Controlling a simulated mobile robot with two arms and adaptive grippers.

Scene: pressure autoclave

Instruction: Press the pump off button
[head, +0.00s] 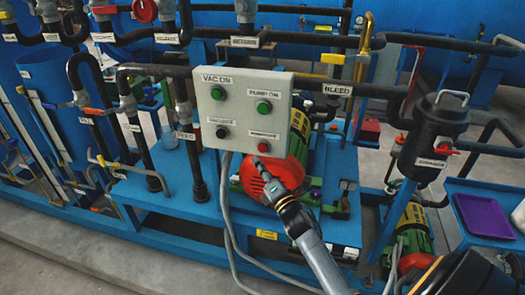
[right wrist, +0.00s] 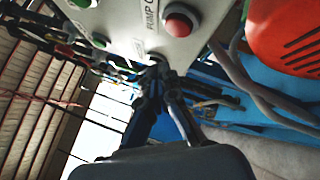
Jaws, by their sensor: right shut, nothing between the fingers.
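The grey control box (head: 243,112) stands in the middle of the head view. Its red button (head: 263,147) is at the lower right of the panel, under a small label. In the right wrist view the red button (right wrist: 182,20) sits beside a label that reads "PUMP O..." with its end hidden. My right gripper (head: 268,179) is shut and empty, just below the box's lower edge in the head view. In the right wrist view its fingertips (right wrist: 160,72) point at the panel, below the red button and apart from it. My left gripper is not in view.
The panel also has a green VAC ON button (head: 217,92), a green PUMP ON button (head: 264,107) and a black button (head: 222,131). A red motor cover (head: 250,180) is behind my gripper. Grey cables (head: 227,205) hang below the box. Pipes crowd both sides.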

